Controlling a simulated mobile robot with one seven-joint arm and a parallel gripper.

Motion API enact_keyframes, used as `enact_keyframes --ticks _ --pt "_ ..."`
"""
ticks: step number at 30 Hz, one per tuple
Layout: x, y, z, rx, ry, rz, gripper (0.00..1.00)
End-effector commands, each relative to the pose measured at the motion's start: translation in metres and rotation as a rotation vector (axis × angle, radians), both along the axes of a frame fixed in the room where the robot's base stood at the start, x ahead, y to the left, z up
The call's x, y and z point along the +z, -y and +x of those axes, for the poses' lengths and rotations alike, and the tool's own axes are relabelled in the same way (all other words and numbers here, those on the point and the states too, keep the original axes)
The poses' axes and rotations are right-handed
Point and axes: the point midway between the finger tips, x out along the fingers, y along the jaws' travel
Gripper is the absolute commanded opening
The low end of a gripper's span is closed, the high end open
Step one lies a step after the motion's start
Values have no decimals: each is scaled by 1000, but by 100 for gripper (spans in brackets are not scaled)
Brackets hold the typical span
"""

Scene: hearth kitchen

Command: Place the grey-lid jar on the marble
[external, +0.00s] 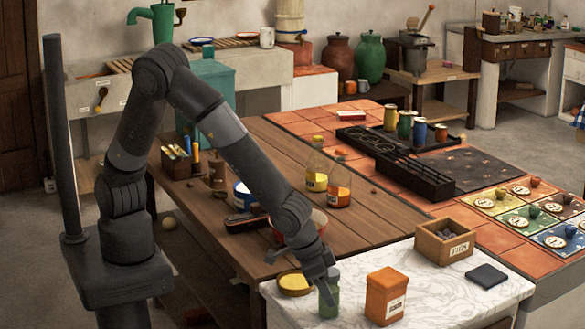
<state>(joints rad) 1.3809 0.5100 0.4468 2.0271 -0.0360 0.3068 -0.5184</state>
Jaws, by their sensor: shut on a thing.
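The grey-lid jar (328,301) is a small green jar, upright at the front left of the white marble slab (445,294). My gripper (330,277) reaches down from above and is shut on the jar at its top. The fingers hide most of the grey lid. The jar's base appears at or very close to the marble; I cannot tell whether it touches.
A yellow round dish (295,283) lies close left of the jar. An orange canister (385,296) stands to its right. Behind are a wooden box labelled FIGS (444,242) and a dark flat block (487,276). Bare marble lies between them.

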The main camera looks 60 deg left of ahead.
Motion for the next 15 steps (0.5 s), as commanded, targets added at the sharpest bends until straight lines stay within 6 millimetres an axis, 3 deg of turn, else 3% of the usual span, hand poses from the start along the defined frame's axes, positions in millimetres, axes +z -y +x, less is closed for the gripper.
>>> enact_keyframes --ticks 1,2,3,9,15 --pt "-2 0 0 0 0 1 20" --pt "-2 0 0 0 0 1 48" --pt "-2 0 0 0 0 1 51" --pt "-2 0 0 0 0 1 68" --pt "-1 0 0 0 0 1 68"
